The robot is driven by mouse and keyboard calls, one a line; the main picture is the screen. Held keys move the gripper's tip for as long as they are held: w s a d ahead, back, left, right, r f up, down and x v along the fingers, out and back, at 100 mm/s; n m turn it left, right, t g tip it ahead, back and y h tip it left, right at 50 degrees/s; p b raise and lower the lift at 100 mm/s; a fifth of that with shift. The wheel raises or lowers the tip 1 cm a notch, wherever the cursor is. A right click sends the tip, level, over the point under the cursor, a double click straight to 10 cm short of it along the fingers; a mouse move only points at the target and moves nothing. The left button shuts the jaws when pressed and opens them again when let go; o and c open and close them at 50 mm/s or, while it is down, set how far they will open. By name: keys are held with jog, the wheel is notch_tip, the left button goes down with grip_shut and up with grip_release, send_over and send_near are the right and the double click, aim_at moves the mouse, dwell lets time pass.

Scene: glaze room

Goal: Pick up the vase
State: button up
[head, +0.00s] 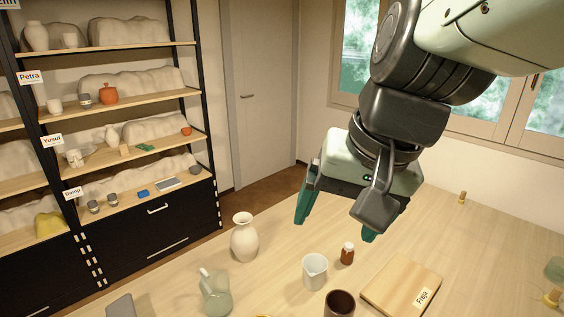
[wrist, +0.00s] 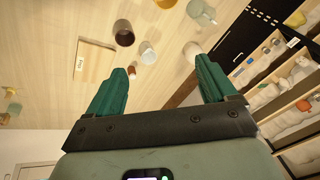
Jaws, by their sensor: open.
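The cream vase (head: 244,240) stands upright on the wooden table, left of centre in the head view. In the wrist view the vase (wrist: 191,51) shows near the tip of the right-hand finger, partly cut off by it. My gripper (head: 334,231) has green fingers, spread open and empty. In the head view it hangs to the right of the vase and apart from it.
A glass jug (head: 216,293), white beaker (head: 315,272), brown bottle (head: 347,254) and brown cup (head: 339,304) stand near the vase. A wooden board (head: 402,287) labelled Freja lies to the right. Shelves (head: 145,96) with pottery stand at left. The table's right back is mostly clear.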

jog(key=w+a+f+m+g+y, duration=0.35)
jog(key=w+a+f+y, duration=0.2)
jog(key=w+a, duration=0.35)
jog(key=m+t+y, duration=0.3)
jog(key=m+y, duration=0.5)
jog(key=m, duration=0.4)
send_near(238, 221)
jog(key=s+a+r, duration=0.2)
jog(key=s+r, duration=0.3)
jog(key=r, duration=0.1)
jog(key=w+d+f+m+t, duration=0.1)
jog(key=w+f+m+t, duration=0.3)
jog(key=f+m+t, duration=0.4)
jog(key=w+a, duration=0.1)
jog(key=a, duration=0.2)
jog(key=w+a+f+n+g, duration=0.1)
jog(key=w+a, duration=0.1)
jog(key=a, duration=0.1)
jog(key=w+a+g, duration=0.1)
jog(key=a, duration=0.2)
jog(key=shift+w+a+f, duration=0.1)
jog(key=shift+w+f, duration=0.2)
jog(key=shift+w, duration=0.1)
jog(key=shift+r, duration=0.1)
grip_shut()
